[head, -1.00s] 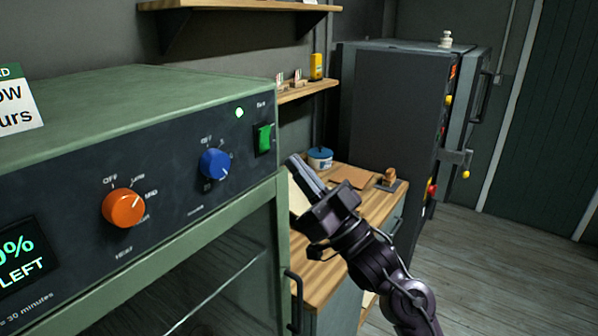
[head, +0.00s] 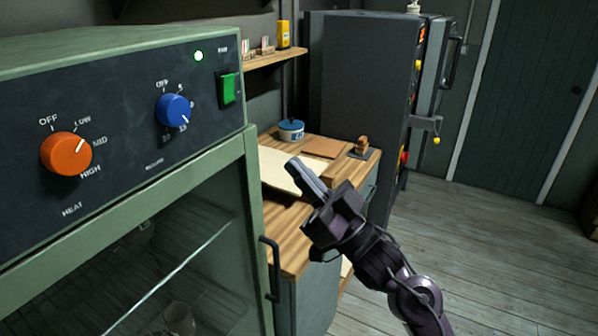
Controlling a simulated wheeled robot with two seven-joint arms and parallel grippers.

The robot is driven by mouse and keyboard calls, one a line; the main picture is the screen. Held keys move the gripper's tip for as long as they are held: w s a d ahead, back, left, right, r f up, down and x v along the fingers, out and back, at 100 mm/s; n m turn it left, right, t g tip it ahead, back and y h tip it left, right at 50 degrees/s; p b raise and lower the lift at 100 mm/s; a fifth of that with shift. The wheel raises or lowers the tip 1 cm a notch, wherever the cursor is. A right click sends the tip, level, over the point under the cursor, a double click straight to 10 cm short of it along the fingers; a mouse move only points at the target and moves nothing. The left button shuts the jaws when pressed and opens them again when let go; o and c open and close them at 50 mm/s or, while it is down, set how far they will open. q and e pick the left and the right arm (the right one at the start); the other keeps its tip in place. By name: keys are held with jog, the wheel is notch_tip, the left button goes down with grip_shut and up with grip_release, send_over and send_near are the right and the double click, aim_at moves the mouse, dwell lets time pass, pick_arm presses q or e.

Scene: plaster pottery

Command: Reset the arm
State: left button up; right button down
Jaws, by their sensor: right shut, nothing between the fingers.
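My right gripper (head: 309,181) is in the middle of the head view, with its arm coming up from the lower right. Its fingers are shut with nothing between them and point up and left. It is in front of the wooden counter, right of the green drying cabinet (head: 255,195), and looks apart from it. My left gripper is out of view.
A wooden counter (head: 285,245) holds a pale board, a blue-lidded tub (head: 291,131), a brown slab (head: 322,148) and a small brown block (head: 362,145). A dark kiln-like cabinet (head: 360,85) stands behind. A cup (head: 180,319) shows inside the green cabinet. Open floor (head: 490,250) lies at right.

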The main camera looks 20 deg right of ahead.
jog(key=shift+d, duration=0.1)
jog(key=w+d+f+m+g+h, duration=0.1)
jog(key=w+f+m+h, duration=0.25)
jog(key=f, duration=0.85)
jog(key=w+d+f+m+g+h, duration=0.15)
jog(key=f+h, duration=0.25)
jog(key=f, duration=0.7)
jog(key=w+d+f+m+g+h, duration=0.1)
jog(key=w+d+f+m+h, duration=0.2)
jog(key=f, duration=0.9)
jog(key=s+a+f+g+h, duration=0.1)
jog(key=s+f+g+h, duration=0.2)
jog(key=f, duration=0.9)
jog(key=s+a+f+g+h, duration=0.1)
jog(key=s+f+g, duration=0.35)
jog(key=f, duration=0.75)
jog(key=s+f+n+g, duration=0.1)
jog(key=s+f+g, duration=0.2)
jog(key=s+f, duration=1.1)
jog(key=s+f+n+g+h, duration=0.1)
jog(key=s+f+g, duration=0.2)
jog(key=s, duration=0.9)
jog(key=s+f+g, duration=0.2)
jog(key=s+f, duration=0.4)
jog(key=s, duration=0.6)
jog(key=shift+s+d+f+n+g+h, duration=0.15)
jog(key=shift+s+d+n+g+h, duration=0.15)
jog(key=shift+s+n+g+h, duration=0.1)
